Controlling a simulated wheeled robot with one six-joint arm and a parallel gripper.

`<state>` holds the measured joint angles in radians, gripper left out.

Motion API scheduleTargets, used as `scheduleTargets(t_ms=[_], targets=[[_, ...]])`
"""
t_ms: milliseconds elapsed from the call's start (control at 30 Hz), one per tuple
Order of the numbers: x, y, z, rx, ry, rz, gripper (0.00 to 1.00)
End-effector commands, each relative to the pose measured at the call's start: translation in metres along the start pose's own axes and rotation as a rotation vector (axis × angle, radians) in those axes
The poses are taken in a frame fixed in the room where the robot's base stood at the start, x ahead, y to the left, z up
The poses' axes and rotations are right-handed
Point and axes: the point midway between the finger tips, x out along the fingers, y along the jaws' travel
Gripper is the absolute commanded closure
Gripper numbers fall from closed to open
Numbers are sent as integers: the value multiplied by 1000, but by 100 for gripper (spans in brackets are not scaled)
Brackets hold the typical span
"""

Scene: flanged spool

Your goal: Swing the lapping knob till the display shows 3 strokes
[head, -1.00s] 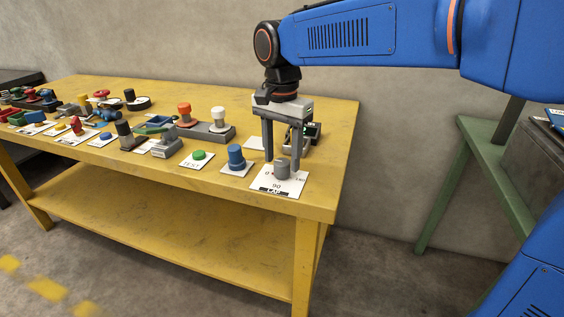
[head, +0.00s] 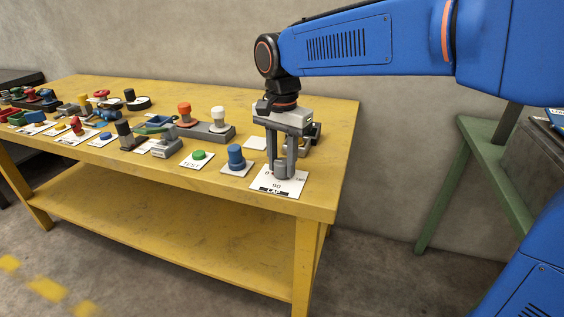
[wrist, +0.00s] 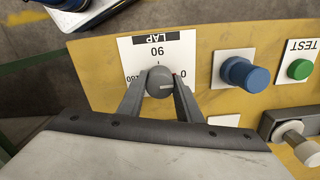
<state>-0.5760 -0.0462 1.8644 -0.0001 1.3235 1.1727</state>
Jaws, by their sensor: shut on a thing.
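The lapping knob is a grey round knob (wrist: 160,83) on a white card (wrist: 133,50) marked LAP, with 0, 90 and 180 around it. In the wrist view its pale pointer line lies toward the 0 side. In the head view the card (head: 277,187) is near the table's front right corner. My gripper (head: 282,172) points down and is shut on the knob; its fingers show on both sides of the knob in the wrist view (wrist: 160,92). A dark device (head: 312,132) stands behind my gripper, partly hidden; no stroke count is readable.
A blue knob (head: 236,157) and a green TEST button (head: 199,155) are just left of the card. A grey base with orange and white knobs (head: 218,117) stands behind them. Several other controls fill the yellow table's (head: 200,205) left side.

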Motion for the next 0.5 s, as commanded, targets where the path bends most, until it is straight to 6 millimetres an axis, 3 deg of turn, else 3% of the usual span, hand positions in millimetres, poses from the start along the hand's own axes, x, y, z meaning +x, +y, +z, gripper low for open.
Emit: scheduleTargets(t_ms=[267,500], targets=[[0,0,0,-118,0,0,91],[0,0,0,-322,0,0,91]])
